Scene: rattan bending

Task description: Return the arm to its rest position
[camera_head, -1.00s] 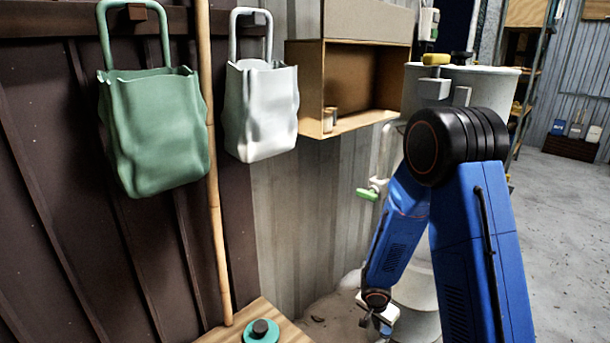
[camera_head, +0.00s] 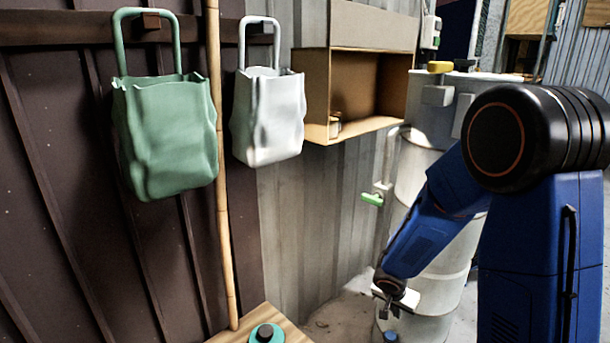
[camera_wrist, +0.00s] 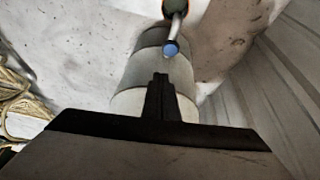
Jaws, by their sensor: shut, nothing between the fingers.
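My blue arm (camera_head: 425,235) with its black joint is bent at the right of the head view, its forearm angled down to the left. My gripper (camera_head: 386,305) hangs low in front of the pale drum (camera_head: 440,290). In the wrist view the dark fingers of my gripper (camera_wrist: 161,92) are together, with nothing between them. Beyond them is a pale grey cylinder (camera_wrist: 145,70), with a blue-ended fitting (camera_wrist: 170,48) above the fingertips. I cannot tell the gap between fingers and cylinder.
A green bag (camera_head: 165,135) and a white bag (camera_head: 268,115) hang on the wall. A bamboo pole (camera_head: 222,220) stands beside them. An open cardboard-coloured box (camera_head: 370,85) is on the wall. A wooden surface (camera_head: 238,333) bears a teal disc (camera_head: 268,335). A green-handled tap (camera_head: 372,199) juts out near the drum.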

